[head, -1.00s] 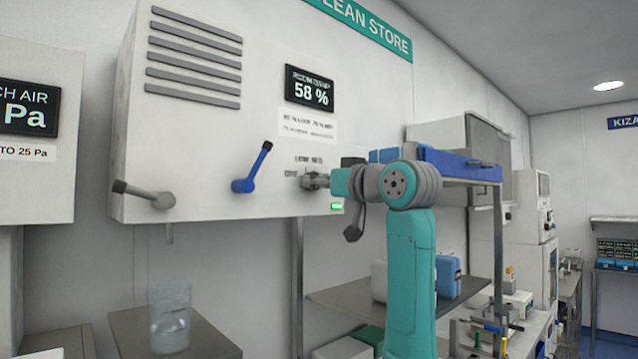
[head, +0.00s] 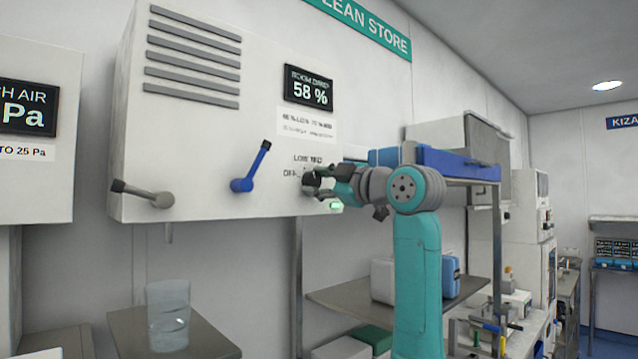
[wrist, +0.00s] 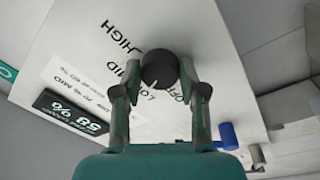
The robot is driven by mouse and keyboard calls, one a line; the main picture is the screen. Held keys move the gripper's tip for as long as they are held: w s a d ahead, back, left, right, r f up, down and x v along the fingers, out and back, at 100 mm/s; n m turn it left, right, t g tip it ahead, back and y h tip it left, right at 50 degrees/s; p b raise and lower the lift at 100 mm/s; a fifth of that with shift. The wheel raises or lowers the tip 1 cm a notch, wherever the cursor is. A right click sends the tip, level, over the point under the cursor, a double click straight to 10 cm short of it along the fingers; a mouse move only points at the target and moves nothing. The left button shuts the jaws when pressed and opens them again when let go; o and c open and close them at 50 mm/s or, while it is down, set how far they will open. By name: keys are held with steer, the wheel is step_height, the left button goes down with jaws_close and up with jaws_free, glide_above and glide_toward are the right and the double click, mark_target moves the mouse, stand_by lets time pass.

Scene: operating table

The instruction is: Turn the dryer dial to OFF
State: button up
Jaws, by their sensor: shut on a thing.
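The dryer is a white wall box (head: 200,130) with a display (head: 308,88) reading 58 %. Its dial is a dark round knob (wrist: 160,68) in the wrist view, ringed by printed OFF, LOW, MID and HIGH labels; I cannot make out where it points. In the head view the dial is mostly hidden by my gripper (head: 318,184), at the lower right of the box front. My gripper (wrist: 160,78) is shut on the dial, one finger on each side. A small green light (head: 336,207) glows below it.
A blue lever (head: 250,168) and a grey lever (head: 145,195) stick out of the box left of the dial. A clear container (head: 168,315) stands on a metal shelf below. A blue rack top (head: 460,165) is close behind my arm on the right.

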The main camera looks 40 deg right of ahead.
steer(key=n+y, duration=0.1)
steer(key=n, duration=1)
steer(key=shift+d+g+y, duration=0.1)
steer(key=shift+g+y, duration=0.2)
steer(key=shift+n, duration=0.4)
steer(key=o, duration=1.1)
steer(key=shift+o, duration=0.2)
steer(key=shift+s, duration=0.1)
steer(key=s+d, duration=0.1)
steer(key=s, duration=1)
steer(key=shift+s+d+f, duration=0.15)
steer(key=shift+s+f, duration=0.1)
steer(key=shift+s, duration=0.1)
